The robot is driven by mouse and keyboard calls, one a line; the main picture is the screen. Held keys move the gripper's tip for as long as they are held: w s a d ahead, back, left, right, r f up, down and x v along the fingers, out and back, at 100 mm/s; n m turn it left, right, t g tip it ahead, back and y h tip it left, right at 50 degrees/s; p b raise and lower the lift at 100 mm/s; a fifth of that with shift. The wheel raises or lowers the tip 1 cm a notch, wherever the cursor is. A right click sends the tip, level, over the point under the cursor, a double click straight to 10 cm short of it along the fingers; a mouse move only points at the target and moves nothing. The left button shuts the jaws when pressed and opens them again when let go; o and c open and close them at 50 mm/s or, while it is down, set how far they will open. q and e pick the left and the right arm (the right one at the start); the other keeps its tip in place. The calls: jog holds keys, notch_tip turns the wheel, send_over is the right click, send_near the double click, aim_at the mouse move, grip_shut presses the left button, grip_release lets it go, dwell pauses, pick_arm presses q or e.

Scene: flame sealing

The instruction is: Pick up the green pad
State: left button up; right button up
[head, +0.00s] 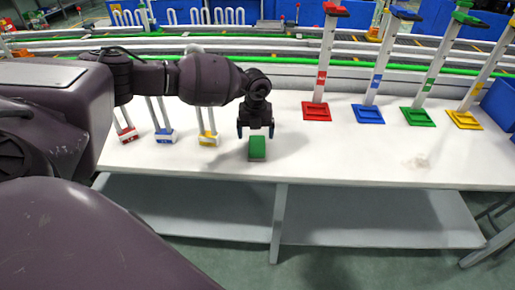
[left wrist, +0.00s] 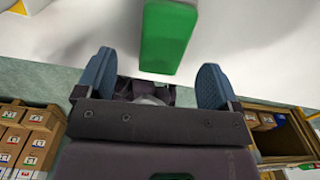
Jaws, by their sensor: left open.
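The green pad (head: 257,144) is a small green block with a pale base, lying on the white table (head: 330,150) near its front edge. My left gripper (head: 256,131) is open and hangs just above and behind the pad in the head view. In the left wrist view the pad (left wrist: 167,40) shows beyond the two spread fingertips (left wrist: 155,85), roughly centred between them, with nothing held. My right gripper is not in view.
Red, blue, green and yellow stands (head: 317,111) with tall posts line the table's right half. Red, blue and yellow-based pale items (head: 208,139) stand to the left, under my arm. A blue bin (head: 499,103) is at the far right. The front middle-right tabletop is mostly clear.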

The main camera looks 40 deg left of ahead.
aim_at(257, 143)
pick_arm(q)
jog(key=f, duration=0.4)
jog(key=shift+d+f+b, duration=0.2)
jog(key=shift+f+b, duration=0.2)
jog(key=shift+w+f, duration=0.1)
jog(key=shift+f, duration=0.05)
jog(key=c, duration=1)
jog(key=shift+r, duration=0.2)
jog(key=shift+r, duration=0.3)
jog(key=shift+r+p, duration=1.2)
jog(key=shift+r, duration=8.4)
